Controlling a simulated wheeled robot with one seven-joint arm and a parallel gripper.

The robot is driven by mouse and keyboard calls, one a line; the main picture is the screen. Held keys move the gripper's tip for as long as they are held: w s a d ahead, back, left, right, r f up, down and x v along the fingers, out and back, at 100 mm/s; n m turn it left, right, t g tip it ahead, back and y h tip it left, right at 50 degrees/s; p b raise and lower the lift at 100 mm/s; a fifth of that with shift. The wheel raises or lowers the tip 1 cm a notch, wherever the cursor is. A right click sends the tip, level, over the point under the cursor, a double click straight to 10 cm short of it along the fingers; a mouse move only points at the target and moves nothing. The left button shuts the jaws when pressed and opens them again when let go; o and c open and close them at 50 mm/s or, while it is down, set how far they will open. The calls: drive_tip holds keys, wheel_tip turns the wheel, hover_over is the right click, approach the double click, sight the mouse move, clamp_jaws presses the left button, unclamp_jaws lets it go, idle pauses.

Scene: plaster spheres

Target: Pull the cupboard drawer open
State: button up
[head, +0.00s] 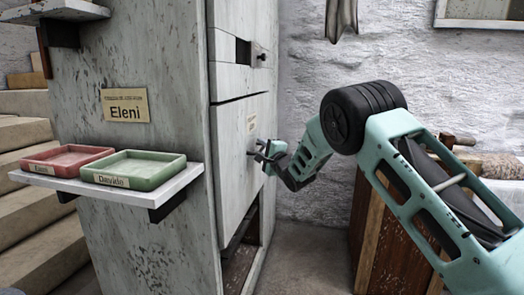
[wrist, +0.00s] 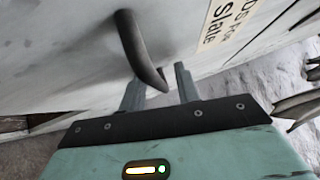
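The grey, worn-painted cupboard (head: 150,230) stands at the centre left of the head view. Its drawer front (head: 228,150) faces right and carries a small label; it looks flush or nearly so. A dark bent handle (wrist: 138,48) sticks out from the front in the wrist view. My gripper (head: 262,155) is at the handle, and in the wrist view its two fingers (wrist: 160,88) stand apart. The handle's free end shows between the fingertips. I cannot tell whether either finger touches it.
A side shelf (head: 188,180) on the cupboard holds a red tray (head: 66,158) and a green tray (head: 140,168). A small knob (head: 262,57) sits higher on the front. A wooden cabinet (head: 375,235) stands behind my arm. Bare floor (head: 310,255) lies between.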

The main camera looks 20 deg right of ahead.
clamp_jaws()
drive_tip(key=s+d+p, duration=0.3)
drive_tip(key=s+d, duration=0.3)
drive_tip(key=d, duration=0.5)
drive_tip(key=s+d+p, duration=0.4)
drive_tip(key=s+d, duration=0.3)
drive_tip(key=d, duration=0.5)
drive_tip(key=shift+s+d, duration=0.2)
drive_tip(key=shift+s, duration=0.1)
unclamp_jaws()
drive_tip(key=p+v, duration=0.2)
drive_tip(key=v, duration=1.5)
drive_tip(key=shift+s+p, duration=0.2)
drive_tip(key=shift+p, duration=0.1)
